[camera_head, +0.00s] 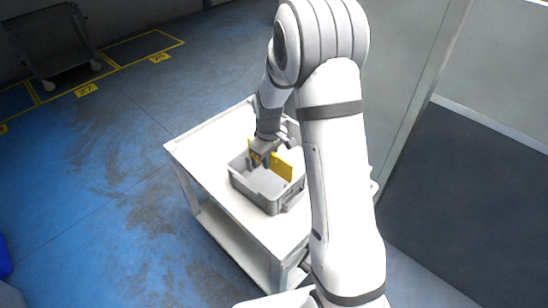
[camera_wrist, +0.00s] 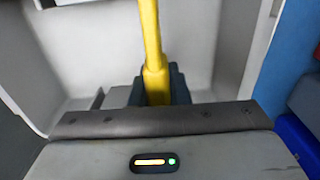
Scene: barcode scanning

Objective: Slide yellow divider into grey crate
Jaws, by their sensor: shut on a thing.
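The yellow divider (camera_head: 283,170) stands on edge at the grey crate (camera_head: 266,200), partly inside its opening. My gripper (camera_head: 260,160) is shut on the divider over the crate. In the wrist view the divider (camera_wrist: 150,45) shows edge-on as a yellow strip, held between the dark fingers (camera_wrist: 157,85). The pale crate interior (camera_wrist: 90,50) lies behind it. How deep the divider sits, and whether it is in a slot, cannot be told. My arm hides the right side of the crate area.
The crate stands on a white two-level cart (camera_head: 205,150), with clear top to its left. A grey wall panel (camera_head: 480,170) rises at the right. A dark cart (camera_head: 50,40) stands far left on the blue floor. Blue items (camera_wrist: 295,135) show at the wrist view's right edge.

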